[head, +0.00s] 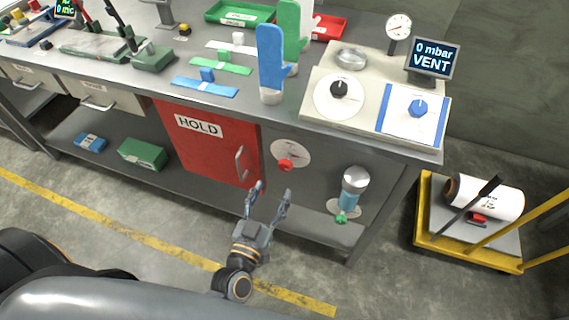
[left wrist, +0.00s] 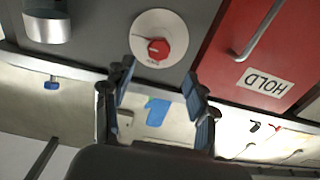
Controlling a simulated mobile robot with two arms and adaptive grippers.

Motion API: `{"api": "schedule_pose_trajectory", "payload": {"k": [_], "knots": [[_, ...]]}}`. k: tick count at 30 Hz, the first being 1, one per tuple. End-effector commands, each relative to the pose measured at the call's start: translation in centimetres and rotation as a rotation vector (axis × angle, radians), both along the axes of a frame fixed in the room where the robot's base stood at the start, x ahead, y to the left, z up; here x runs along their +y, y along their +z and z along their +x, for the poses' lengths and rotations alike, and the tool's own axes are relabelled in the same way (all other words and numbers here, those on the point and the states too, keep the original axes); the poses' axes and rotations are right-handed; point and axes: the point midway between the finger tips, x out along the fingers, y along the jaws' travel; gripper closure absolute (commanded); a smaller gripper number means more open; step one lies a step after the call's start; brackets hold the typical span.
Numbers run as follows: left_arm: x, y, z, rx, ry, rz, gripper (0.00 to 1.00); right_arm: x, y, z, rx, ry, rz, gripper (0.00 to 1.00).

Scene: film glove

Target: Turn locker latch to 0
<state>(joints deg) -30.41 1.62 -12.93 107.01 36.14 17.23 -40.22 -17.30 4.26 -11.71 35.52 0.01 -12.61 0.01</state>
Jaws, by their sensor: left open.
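The locker latch is a red knob (head: 285,165) on a round white dial (head: 291,150), on the grey front panel just right of the red locker door (head: 205,148) marked HOLD. In the left wrist view the red knob (left wrist: 158,49) shows upside down, above and between my fingertips; the dial marks are too small to read. My left gripper (head: 269,191) is open and empty, a little below and in front of the knob, apart from it. It also shows in the left wrist view (left wrist: 159,72). My right gripper is not in view.
A silver-topped dispenser (head: 355,180) sits right of the dial. Above, the bench holds a grey console (head: 322,92) and a blue glove shape (head: 271,60). A yellow cart (head: 425,215) stands at right. Floor before the bench is open.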

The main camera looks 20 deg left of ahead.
Motion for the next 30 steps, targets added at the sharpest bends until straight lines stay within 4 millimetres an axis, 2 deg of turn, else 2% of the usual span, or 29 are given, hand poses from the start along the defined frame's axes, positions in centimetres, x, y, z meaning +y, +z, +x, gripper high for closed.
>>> {"api": "schedule_pose_trajectory", "payload": {"k": [1, 6, 12, 18, 26, 27, 30], "knots": [[-0.1, 0.2, 1.3, -0.004, 0.001, -0.002, 0.42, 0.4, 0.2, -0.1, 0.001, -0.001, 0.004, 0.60], [-0.2, 0.2, 5.0, -0.003, -0.001, -0.003, 0.42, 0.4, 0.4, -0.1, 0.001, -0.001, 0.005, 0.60], [-0.3, 0.1, 8.2, 0.000, -0.001, -0.002, 0.42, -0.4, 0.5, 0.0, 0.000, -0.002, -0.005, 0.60], [-0.4, 0.0, 9.5, 0.001, -0.001, -0.001, 0.42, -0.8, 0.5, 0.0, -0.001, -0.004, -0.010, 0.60], [-0.4, 0.0, 9.7, 0.002, -0.002, -0.001, 0.42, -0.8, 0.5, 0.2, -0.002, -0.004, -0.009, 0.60], [-0.4, 0.0, 9.7, 0.001, -0.002, -0.001, 0.44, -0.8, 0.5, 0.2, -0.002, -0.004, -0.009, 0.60], [-0.4, 0.0, 9.7, 0.002, -0.002, -0.001, 0.65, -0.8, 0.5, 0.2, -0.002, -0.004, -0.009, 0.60]]}}
